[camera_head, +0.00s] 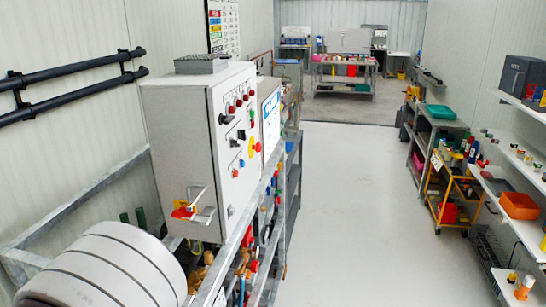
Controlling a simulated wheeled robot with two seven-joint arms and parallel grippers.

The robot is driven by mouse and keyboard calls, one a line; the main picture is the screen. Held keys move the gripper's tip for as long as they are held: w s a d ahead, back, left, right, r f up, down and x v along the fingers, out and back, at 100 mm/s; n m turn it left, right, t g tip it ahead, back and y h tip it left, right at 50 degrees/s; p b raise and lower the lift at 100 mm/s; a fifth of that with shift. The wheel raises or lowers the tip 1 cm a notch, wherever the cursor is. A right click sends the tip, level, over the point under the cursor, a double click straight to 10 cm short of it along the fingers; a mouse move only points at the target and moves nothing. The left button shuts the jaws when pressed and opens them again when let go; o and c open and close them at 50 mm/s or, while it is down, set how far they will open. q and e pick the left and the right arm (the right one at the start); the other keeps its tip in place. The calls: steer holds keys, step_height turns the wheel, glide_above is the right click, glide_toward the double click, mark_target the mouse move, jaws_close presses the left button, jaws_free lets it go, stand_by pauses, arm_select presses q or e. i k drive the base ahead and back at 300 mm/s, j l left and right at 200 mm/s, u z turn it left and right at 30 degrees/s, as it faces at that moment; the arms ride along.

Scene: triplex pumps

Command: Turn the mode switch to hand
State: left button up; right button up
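A light grey control cabinet (180,125) stands at left centre, its front panel turned to the right. On the panel a black switch handle (226,119) sits at the upper left, and a smaller dark knob (241,134) sits to its right and a little lower. I cannot tell which of these is the mode switch, nor read its position or labels. Red round lamps or buttons (238,102) are above, with blue, yellow and red ones around. Neither of my grippers is in view.
Pipes and valves run below the cabinet. The floor (360,220) to the right is clear. A yellow cart (452,190) and loaded shelves (510,190) line the right side.

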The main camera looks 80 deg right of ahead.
mark_target(242, 134)
steer(key=z, duration=2.35)
steer(key=i+l+z, duration=0.1)
steer(key=i, duration=0.45)
steer(key=k+l, duration=0.05)
steer(key=l, duration=0.05)
